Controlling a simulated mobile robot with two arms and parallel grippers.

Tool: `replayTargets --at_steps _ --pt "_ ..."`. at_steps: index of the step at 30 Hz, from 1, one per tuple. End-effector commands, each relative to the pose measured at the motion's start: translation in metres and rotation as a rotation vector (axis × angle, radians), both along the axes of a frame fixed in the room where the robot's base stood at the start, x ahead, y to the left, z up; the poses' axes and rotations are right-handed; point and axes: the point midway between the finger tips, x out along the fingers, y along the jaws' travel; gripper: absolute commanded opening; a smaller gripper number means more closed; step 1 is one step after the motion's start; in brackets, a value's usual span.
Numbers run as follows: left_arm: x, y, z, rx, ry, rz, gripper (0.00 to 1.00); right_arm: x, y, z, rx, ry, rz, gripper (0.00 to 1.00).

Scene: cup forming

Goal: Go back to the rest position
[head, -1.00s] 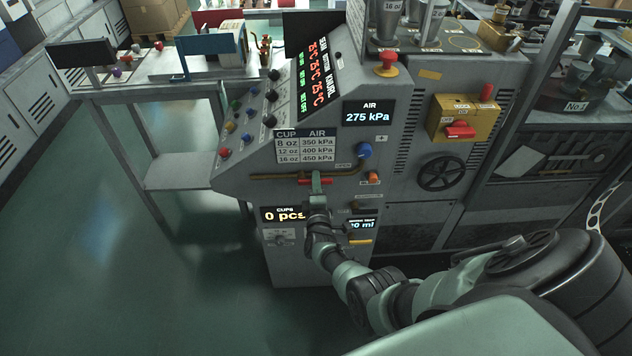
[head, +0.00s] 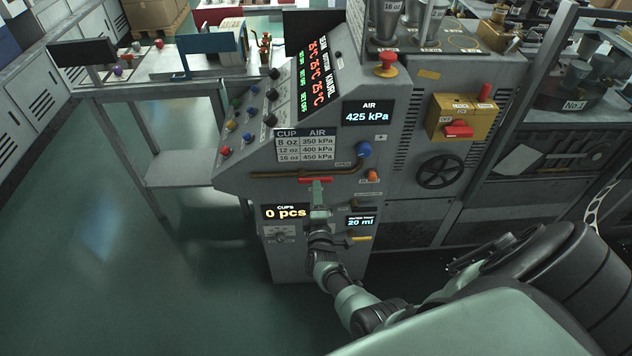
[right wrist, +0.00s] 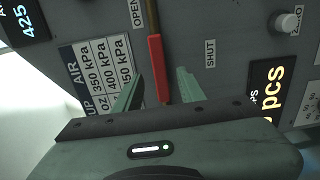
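My right gripper (head: 317,190) is at the front of the grey machine (head: 400,140), just below a red lever handle (head: 316,180) on a brass pipe. In the right wrist view its two fingers (right wrist: 160,88) are apart, with the red handle (right wrist: 156,65) between them and a gap on each side. The handle lies in line with the pipe, between the labels OPEN and SHUT. The AIR display (head: 367,113) reads 425 kPa. My left gripper is not in view.
A CUPS display (head: 285,212) reads 0 pcs and a small display (head: 361,222) reads 20 ml. A blue knob (head: 364,149) and a black handwheel (head: 440,171) stick out nearby. A side table (head: 160,92) stands at left. The green floor (head: 110,270) is clear.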

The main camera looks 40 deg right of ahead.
Motion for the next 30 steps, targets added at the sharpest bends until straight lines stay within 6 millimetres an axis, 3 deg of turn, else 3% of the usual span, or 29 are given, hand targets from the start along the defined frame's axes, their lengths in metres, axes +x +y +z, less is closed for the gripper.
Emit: replayTargets --at_steps 6,23,26,29,30 --pt "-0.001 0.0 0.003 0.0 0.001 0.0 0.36 -0.018 0.012 0.0 0.001 0.001 0.001 0.4" --pt "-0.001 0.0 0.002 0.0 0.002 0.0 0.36 -0.019 0.012 -0.002 0.002 0.001 0.003 0.4" --pt "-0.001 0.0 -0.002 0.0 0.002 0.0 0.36 -0.023 0.019 -0.018 0.044 0.014 0.031 0.4" --pt "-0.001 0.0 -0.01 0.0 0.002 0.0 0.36 -0.037 0.037 -0.059 0.164 0.052 0.099 0.4" --pt "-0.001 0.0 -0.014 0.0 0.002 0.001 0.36 -0.046 0.047 -0.082 0.234 0.077 0.129 0.4"
